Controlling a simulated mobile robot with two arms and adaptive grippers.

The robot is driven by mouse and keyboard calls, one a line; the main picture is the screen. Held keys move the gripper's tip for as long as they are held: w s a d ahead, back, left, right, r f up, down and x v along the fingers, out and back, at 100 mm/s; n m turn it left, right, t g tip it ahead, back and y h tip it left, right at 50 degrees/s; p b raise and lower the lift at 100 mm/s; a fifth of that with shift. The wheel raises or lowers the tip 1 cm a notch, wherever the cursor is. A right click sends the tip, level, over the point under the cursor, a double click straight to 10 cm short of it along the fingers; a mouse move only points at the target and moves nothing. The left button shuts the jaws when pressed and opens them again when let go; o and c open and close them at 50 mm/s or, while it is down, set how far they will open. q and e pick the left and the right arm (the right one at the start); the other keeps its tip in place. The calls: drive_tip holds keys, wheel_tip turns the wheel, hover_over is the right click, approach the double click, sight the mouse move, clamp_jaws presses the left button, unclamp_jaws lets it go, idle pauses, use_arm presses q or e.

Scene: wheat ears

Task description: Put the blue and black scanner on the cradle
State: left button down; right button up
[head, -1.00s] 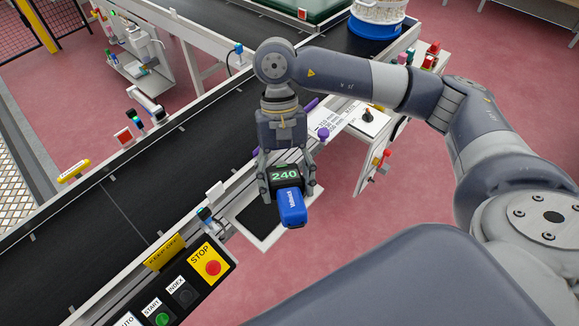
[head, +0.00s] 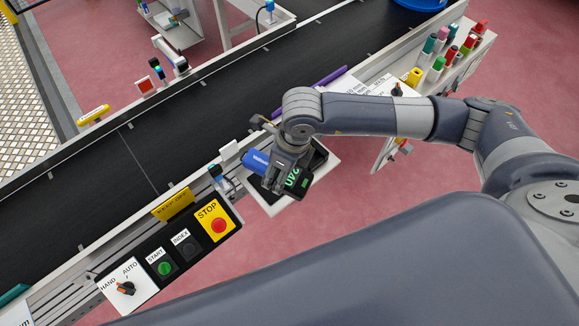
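The blue and black scanner (head: 256,160) is in the head view, just right of the conveyor's near edge. Its blue end points left, and its black end with a green-lit display (head: 293,178) points right and shows turned digits. My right gripper (head: 283,175) is around the scanner from above and looks shut on it; the fingers are partly hidden by the wrist. Below is a white-rimmed plate (head: 272,208) with a black pad, which looks like the cradle. I cannot tell whether the scanner touches it. My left gripper is not in view.
A control panel with a STOP button (head: 218,225) is left of the plate. The dark conveyor belt (head: 180,140) runs behind. A purple marker-like stick (head: 330,76) lies on the conveyor's edge. Several coloured bottles (head: 440,60) stand at upper right. Pink floor (head: 350,210) is clear.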

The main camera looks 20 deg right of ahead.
drive_tip(key=w+a+f+m+g+h+b, duration=0.1)
drive_tip(key=a+f+m, duration=0.2)
drive_tip(key=f+m, duration=0.55)
drive_tip(key=a+f+m+g+h+b, duration=0.1)
drive_tip(key=a+f+m, duration=0.25)
drive_tip(key=m, duration=1.05)
drive_tip(key=w+d+b, duration=0.2)
drive_tip(key=w+d, duration=0.1)
drive_tip(key=d, duration=0.1)
drive_tip(key=w+d+f+b, duration=0.1)
drive_tip(key=w+d+b, duration=0.1)
drive_tip(key=w+d, duration=0.1)
drive_tip(key=w+d+f+b, duration=0.1)
drive_tip(key=w+d+b, duration=0.2)
drive_tip(key=w+d, duration=0.1)
drive_tip(key=shift+d, duration=0.45)
drive_tip(key=f+b, duration=0.3)
drive_tip(key=shift+w+d+f, duration=0.25)
drive_tip(key=shift+w+f, duration=0.05)
drive_tip(key=shift+f, duration=0.05)
drive_tip(key=shift+r, duration=0.1)
drive_tip(key=shift+s, duration=0.1)
drive_tip(key=o, duration=1.2)
drive_tip(key=shift+o, duration=0.2)
